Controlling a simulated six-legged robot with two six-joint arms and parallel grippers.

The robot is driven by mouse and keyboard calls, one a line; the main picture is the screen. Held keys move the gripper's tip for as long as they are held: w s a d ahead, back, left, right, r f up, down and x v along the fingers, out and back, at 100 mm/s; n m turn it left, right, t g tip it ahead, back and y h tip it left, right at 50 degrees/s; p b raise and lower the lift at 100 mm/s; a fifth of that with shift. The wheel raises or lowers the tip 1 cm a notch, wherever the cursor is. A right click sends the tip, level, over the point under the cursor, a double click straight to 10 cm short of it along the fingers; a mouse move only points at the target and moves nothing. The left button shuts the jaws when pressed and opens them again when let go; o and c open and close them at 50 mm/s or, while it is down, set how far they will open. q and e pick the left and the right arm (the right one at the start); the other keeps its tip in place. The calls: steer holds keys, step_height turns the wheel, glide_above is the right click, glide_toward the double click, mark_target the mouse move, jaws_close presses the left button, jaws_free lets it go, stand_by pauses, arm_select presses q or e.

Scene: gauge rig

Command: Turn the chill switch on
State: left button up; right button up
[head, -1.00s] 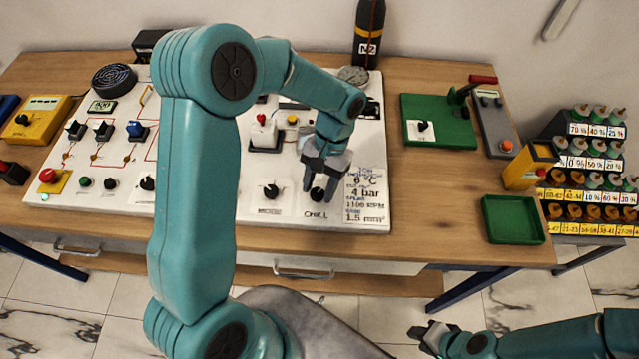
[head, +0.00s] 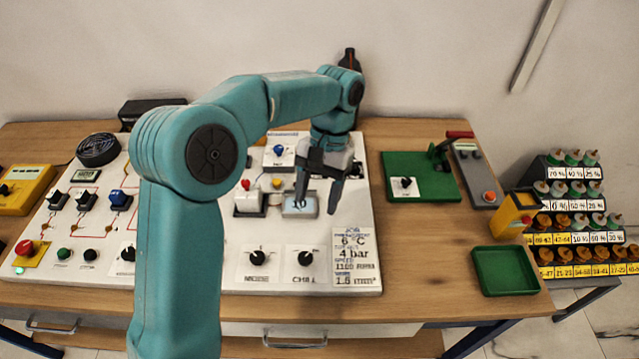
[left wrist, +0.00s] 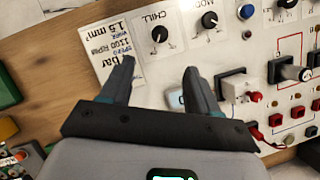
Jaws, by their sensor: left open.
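The chill switch (head: 305,258) is a black round knob on a white plate at the front of the white panel (head: 215,270), with the label CHILL under it. It also shows near the top of the left wrist view (left wrist: 159,34), uncovered; I cannot tell its setting for sure. My left gripper (head: 316,207) is open and empty. In the head view its fingers are above the panel, behind the knob and apart from it. In the left wrist view my left gripper (left wrist: 158,70) points towards the knob, with a gap between. My right gripper is out of view.
A similar MODE knob (head: 258,258) sits just left of the chill switch. A job card (head: 354,258) is on its right. A small grey display (head: 300,206) lies behind, partly covered by my fingers. A red-buttoned box (head: 249,203) stands left of it.

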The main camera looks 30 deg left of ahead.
arm_select(q)
steer(key=shift+v, duration=1.25)
